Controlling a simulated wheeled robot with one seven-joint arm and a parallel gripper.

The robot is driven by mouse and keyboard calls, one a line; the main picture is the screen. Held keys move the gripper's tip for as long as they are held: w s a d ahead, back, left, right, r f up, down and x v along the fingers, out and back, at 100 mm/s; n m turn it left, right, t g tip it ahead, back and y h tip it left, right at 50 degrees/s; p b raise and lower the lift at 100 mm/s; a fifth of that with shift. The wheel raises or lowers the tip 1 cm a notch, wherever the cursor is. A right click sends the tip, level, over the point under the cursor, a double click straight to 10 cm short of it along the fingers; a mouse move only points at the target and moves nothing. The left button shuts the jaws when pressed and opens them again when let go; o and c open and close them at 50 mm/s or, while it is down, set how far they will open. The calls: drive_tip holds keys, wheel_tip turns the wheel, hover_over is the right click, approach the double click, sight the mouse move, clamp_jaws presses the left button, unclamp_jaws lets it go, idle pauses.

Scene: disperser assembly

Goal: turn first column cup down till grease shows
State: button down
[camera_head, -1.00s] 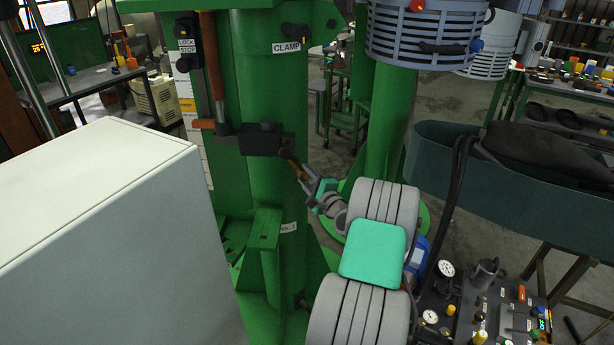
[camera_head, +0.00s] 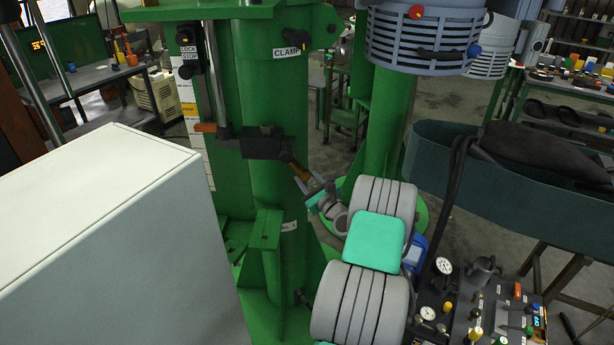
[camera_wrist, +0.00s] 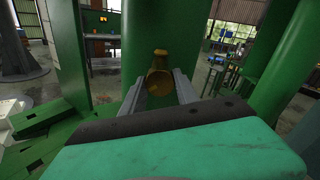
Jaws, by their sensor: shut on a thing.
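The first column (camera_head: 278,130) is a thick green post, with a small plate (camera_head: 288,226) that seems to read "NO. 1". The brass cup (camera_head: 299,171) projects from a dark block on this column, tilted down toward my gripper. In the wrist view the yellow-brass cup (camera_wrist: 160,78) stands between my two grey fingers, its round end facing the camera. My gripper (camera_head: 308,183) is shut on the cup, at the end of my grey and teal arm. The fingers partly hide the cup in the head view. I can make out no grease on it.
A large pale cabinet (camera_head: 100,215) fills the left foreground. A second green column (camera_head: 382,120) stands behind to the right, under a blue-grey caged drum (camera_head: 420,40). A gauge panel (camera_head: 470,310) and a dark green trough (camera_head: 520,185) lie to the right.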

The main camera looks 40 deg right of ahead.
drive_tip(key=shift+m, duration=0.8)
drive_tip(key=shift+p, duration=0.3)
drive_tip(key=c, duration=0.9)
unclamp_jaws()
drive_tip(key=shift+s, duration=0.1)
drive_tip(key=b+v, duration=0.2)
drive_tip(key=v, duration=0.5)
drive_tip(key=shift+s+a, duration=0.15)
drive_tip(key=shift+s, duration=0.15)
